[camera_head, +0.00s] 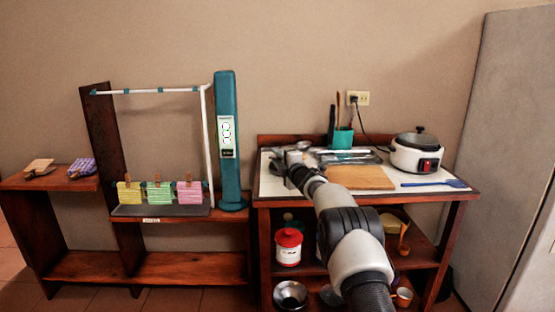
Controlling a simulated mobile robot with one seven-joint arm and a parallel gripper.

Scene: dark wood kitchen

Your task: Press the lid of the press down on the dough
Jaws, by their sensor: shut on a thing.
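My arm reaches from the lower right to the left part of the counter. My gripper (284,165) is there, small and partly hidden by my own wrist. It is shut on a grey metal part, which looks like the lid of the press (303,146). The press is small and mostly covered by my arm, so I cannot tell the lid's angle. The dough is not visible.
On the counter (275,187) are a wooden board (360,178), a teal cup (343,138) with utensils, a white cooker (416,154) and a blue spatula (455,183). A red-lidded jar (289,246) stands on the shelf below. A teal tower (227,175) stands left.

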